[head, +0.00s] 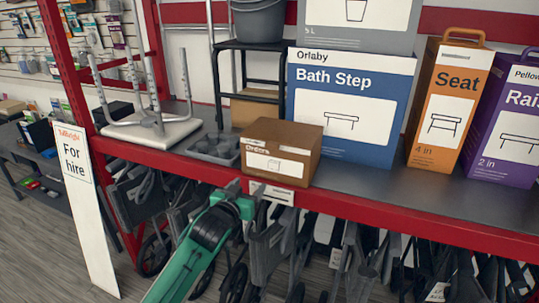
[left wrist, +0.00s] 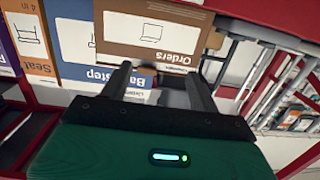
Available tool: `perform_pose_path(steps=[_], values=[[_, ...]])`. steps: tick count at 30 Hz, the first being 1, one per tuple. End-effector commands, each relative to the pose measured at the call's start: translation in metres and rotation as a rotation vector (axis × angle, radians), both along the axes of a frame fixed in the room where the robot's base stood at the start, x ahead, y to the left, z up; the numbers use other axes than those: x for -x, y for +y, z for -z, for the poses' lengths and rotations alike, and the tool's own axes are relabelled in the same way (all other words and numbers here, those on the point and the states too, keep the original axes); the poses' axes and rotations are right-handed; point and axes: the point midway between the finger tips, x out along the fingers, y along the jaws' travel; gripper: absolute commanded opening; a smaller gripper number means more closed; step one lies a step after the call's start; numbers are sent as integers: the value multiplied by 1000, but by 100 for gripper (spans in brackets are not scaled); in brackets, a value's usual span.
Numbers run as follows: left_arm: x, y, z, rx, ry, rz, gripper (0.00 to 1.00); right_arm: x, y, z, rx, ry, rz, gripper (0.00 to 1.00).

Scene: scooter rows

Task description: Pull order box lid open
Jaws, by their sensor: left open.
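The brown order box (head: 265,163) sits at the front of the red-edged shelf, left of the blue Bath Step box. Its top looks flat and closed, and a white label is on its front. In the left wrist view the box (left wrist: 125,43) appears upside down at the top, with "Orders" readable. My left gripper (head: 245,187) is open and empty, just below the box's front left at the shelf edge. In the wrist view its two fingers (left wrist: 157,75) are apart with nothing held between them. My right gripper is not in view.
A grey tray (head: 213,149) and an upturned white stool (head: 152,131) are left of the box. The blue Bath Step box (head: 347,138) stands close on its right. A "For hire" sign (head: 88,215) leans left. Folded walkers or scooters hang below the shelf.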

Motion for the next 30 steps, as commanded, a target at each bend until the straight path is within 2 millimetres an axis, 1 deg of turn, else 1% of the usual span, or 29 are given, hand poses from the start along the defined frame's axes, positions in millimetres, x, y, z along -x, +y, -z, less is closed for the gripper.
perform_pose_path(steps=[1, 3, 6, 8, 11, 21, 30], values=[[5, -5, -25, 8, -34, 11, 62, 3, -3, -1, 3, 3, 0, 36], [9, -9, -45, 18, -61, 21, 62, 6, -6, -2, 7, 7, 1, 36], [10, -11, -59, 22, -79, 26, 62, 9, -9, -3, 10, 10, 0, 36], [7, -13, -60, 24, -81, 27, 62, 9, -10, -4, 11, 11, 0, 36], [-4, -16, -61, 24, -80, 26, 62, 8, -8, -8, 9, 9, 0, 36], [-58, -33, -61, 23, -79, 25, 62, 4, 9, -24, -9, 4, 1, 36], [-99, -47, -60, 23, -79, 26, 62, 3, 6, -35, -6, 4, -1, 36]])
